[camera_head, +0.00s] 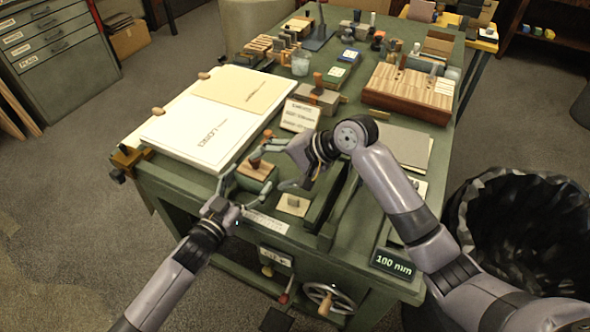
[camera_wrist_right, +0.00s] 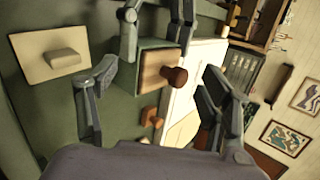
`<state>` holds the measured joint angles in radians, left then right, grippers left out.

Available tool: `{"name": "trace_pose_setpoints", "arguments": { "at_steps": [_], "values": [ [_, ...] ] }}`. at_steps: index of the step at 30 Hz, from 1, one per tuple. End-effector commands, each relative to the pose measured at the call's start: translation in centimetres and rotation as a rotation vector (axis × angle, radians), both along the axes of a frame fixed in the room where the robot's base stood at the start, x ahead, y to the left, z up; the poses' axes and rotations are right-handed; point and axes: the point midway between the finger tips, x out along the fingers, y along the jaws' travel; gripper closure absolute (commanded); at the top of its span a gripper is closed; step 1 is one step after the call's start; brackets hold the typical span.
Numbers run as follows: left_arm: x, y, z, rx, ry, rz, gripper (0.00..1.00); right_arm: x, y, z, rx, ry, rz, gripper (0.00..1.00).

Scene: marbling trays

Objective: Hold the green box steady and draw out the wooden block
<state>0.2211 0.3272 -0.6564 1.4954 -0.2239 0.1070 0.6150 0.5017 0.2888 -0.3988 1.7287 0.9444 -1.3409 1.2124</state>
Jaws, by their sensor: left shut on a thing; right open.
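The green box (camera_head: 262,184) stands near the front edge of the green table, with the wooden block (camera_head: 257,170) in its top. In the right wrist view, the block (camera_wrist_right: 153,66) shows a pale wooden face with a round brown knob (camera_wrist_right: 174,77), and the box (camera_wrist_right: 160,43) shows as a green rim around it. My left gripper (camera_head: 246,184) is shut on the green box from the front left, one finger on each side. My right gripper (camera_head: 272,166) is open and comes from the right. In its wrist view, its fingers (camera_wrist_right: 158,98) are spread with the knob between and beyond them, apart from it.
A pale plate with a small grey block (camera_head: 293,203) lies just right of the box. A white board (camera_head: 190,140) lies left, a small printed sign (camera_head: 300,115) behind. A striped wooden block (camera_head: 410,92) and several tools fill the back. Dark rails stand right of the plate.

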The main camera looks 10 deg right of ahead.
Motion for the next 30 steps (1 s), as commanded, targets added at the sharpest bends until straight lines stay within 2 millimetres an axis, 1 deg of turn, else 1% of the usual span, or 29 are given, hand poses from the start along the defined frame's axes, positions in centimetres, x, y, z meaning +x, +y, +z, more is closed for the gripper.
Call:
{"name": "trace_pose_setpoints", "arguments": {
  "at_steps": [1,3,9,15,18,23,26,30],
  "values": [
    [0.0,0.0,0.0,0.001,0.001,0.0,0.59,-0.3,-0.3,-0.4,0.071,0.07,-0.088,0.28],
    [0.0,0.0,0.0,0.001,0.001,0.0,0.59,-0.5,-0.7,-0.5,0.177,0.169,-0.212,0.28],
    [0.0,0.0,0.0,0.0,0.0,0.0,0.59,-1.0,-2.2,-0.6,0.486,0.468,-0.542,0.28],
    [0.0,0.0,0.0,0.0,0.0,0.0,0.59,-1.4,-3.7,-0.5,0.737,0.717,-0.773,0.28],
    [0.0,0.0,0.0,0.0,0.0,0.0,0.59,-1.5,-4.2,-0.4,0.815,0.797,-0.839,0.28],
    [0.0,0.0,0.0,0.0,0.0,0.0,0.59,-1.4,-4.5,-0.4,0.875,0.857,-0.886,0.28],
    [0.0,0.0,0.0,0.0,0.0,0.0,0.59,-1.0,-3.9,-0.6,0.883,0.866,-0.89,0.28],
    [0.0,0.0,0.0,0.0,0.0,0.0,0.59,0.2,-2.3,-1.4,0.881,0.866,-0.889,0.28]
  ]
}}
